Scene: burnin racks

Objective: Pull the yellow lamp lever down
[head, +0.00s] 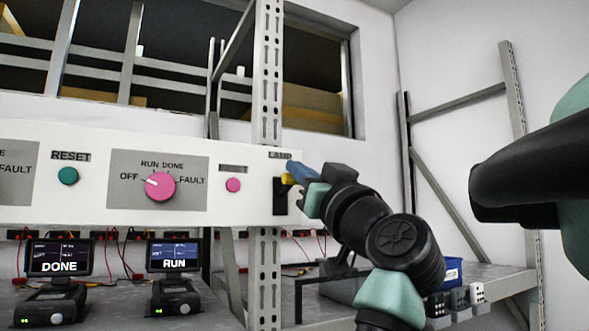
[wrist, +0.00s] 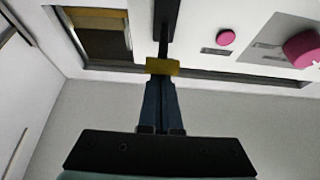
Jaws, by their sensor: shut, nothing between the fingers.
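The yellow lamp lever (head: 287,179) sticks out at the upper part of a black slot (head: 280,200), under the LAMP label on the white panel. It also shows in the wrist view (wrist: 162,66), right at the fingertips. My gripper (head: 296,172) is shut, with its blue fingers together and nothing between them. In the wrist view the closed fingers (wrist: 162,84) end at the lever's yellow block; whether they touch it I cannot tell. In the head view the fingers partly cover the lever.
The white panel (head: 105,215) also carries a pink button (head: 233,185), a pink rotary knob (head: 160,186) and a green RESET button (head: 68,176). A perforated rack post (head: 268,70) stands beside the slot. Screens reading DONE (head: 58,258) and RUN (head: 174,255) stand on the shelf below.

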